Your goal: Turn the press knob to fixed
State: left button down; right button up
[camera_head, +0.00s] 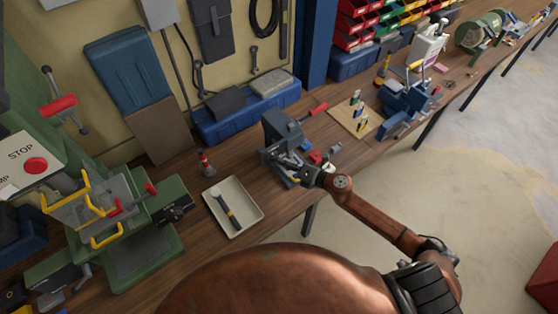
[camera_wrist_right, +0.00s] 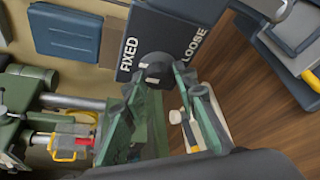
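The press knob (camera_wrist_right: 156,68) is a dark round knob on a dark grey panel (camera_wrist_right: 178,30) in the right wrist view. The panel reads FIXED on the left and LOOSE on the right. The knob has small pale marks; which word it points to is unclear. My right gripper (camera_wrist_right: 160,86) is open, with one finger on each side of the knob, and I cannot tell whether they touch it. In the head view, my right gripper (camera_head: 276,156) is at the dark grey box (camera_head: 281,126), hiding the knob. My left gripper is not in view.
A pale tray (camera_head: 236,222) with a hammer-like tool lies left of the gripper. A green machine (camera_head: 135,245) stands further left, and a blue toolbox (camera_head: 248,112) is behind. A wooden board (camera_head: 345,122) with upright tools and a blue vise (camera_head: 405,102) are to the right.

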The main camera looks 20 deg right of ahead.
jog(key=o, duration=0.4)
jog(key=shift+c, duration=0.2)
jog(key=shift+r, duration=0.1)
jog(key=v, duration=1.2)
